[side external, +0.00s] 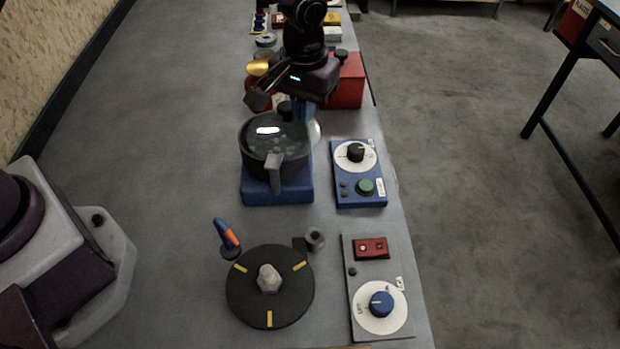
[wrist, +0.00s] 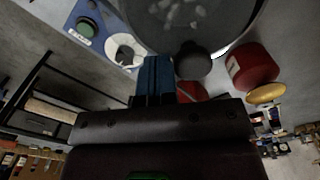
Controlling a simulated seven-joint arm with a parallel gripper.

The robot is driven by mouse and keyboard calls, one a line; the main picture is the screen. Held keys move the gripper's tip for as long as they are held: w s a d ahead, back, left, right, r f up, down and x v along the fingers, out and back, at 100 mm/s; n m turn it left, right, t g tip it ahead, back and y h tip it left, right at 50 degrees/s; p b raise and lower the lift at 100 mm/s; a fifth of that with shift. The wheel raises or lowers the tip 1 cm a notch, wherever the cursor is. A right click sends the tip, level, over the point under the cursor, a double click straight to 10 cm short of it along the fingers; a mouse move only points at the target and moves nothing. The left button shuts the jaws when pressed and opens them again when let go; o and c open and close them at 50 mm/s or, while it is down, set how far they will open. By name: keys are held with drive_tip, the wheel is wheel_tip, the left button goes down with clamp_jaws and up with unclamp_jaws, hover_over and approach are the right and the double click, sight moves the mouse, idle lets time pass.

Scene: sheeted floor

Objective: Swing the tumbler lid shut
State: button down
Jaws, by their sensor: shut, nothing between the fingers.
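The tumbler is a dark round bowl (side external: 246,150) on a blue base (side external: 278,190), with a dark handle-like arm at its front. A bright reflection lies across its top, and pale pieces show inside it in the wrist view. I cannot clearly tell the lid apart from the bowl. A black round knob (side external: 286,109) stands at the bowl's far rim; it also shows in the wrist view (wrist: 193,62). My gripper (side external: 300,110) has its blue fingers pointing down just right of this knob, behind the bowl. The fingers (wrist: 155,78) are shut and empty; contact with the knob is unclear.
A blue control box (side external: 348,195) stands right of the tumbler. Nearer are a black turntable (side external: 250,312) and a grey control panel (side external: 363,322). A red box (side external: 348,85) and a yellow dish (side external: 258,68) lie behind. Open bench surface extends left of the tumbler.

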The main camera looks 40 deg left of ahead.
sight(288, 103)
drive_tip(key=shift+a, duration=0.25)
drive_tip(key=shift+s, duration=0.1)
drive_tip(key=shift+s+a, duration=0.25)
drive_tip(key=shift+a, duration=0.35)
drive_tip(key=shift+s+a, duration=0.2)
drive_tip(key=shift+a, duration=0.5)
drive_tip(key=shift+w+f, duration=0.1)
drive_tip(key=shift+w+d, duration=0.45)
drive_tip(key=shift+d, duration=0.2)
drive_tip(key=shift+d+r, duration=0.15)
drive_tip(key=shift+r, duration=3.45)
